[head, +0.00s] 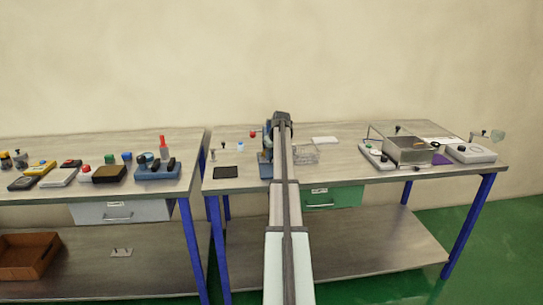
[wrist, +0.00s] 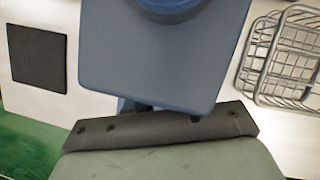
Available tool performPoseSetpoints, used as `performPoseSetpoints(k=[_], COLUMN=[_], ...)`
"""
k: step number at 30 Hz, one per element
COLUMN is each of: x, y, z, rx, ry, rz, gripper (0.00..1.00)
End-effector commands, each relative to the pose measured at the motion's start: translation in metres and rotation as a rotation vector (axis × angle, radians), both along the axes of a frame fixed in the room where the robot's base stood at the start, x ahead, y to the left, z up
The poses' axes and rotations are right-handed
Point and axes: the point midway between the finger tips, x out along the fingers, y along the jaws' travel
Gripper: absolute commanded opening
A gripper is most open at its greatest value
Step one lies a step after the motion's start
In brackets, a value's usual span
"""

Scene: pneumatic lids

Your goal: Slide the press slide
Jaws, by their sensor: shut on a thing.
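The blue press (head: 266,168) stands on the right bench, mostly behind my arm in the head view. In the wrist view its blue plate (wrist: 165,60) fills the upper middle, with a darker blue round part at the top edge. My gripper (head: 282,118) is at the press, its fingers hidden in the head view. In the wrist view the dark bar (wrist: 160,128) of my gripper lies just below the blue plate. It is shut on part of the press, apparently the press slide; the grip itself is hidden.
A dark square pad (wrist: 37,58) lies left of the press, and a wire basket (wrist: 285,60) stands close on its right. A clear-lidded box (head: 408,150) is farther right. A red knob (head: 252,134) shows left of the press. The left bench holds several small devices.

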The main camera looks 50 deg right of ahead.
Motion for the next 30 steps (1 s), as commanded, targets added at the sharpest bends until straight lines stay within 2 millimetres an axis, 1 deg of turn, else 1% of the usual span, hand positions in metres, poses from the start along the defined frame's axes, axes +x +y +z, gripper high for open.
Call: performPoseSetpoints(k=[7,11,14,17,24,27,30], x=[-0.001,-0.006,-0.016,-0.03,-0.068,-0.079,-0.083], y=[0.0,0.006,0.016,0.031,0.069,0.08,0.084], z=[0.0,0.0,-0.001,-0.001,-0.001,0.0,0.0], rx=[-0.001,-0.001,-0.001,-0.001,0.0,0.0,0.0], ry=[0.0,0.0,0.0,-0.001,-0.001,0.0,0.0], rz=[0.0,0.0,-0.001,-0.001,0.0,0.0,0.0], gripper=[0.0,0.0,0.0,0.0,0.0,0.0,0.0])
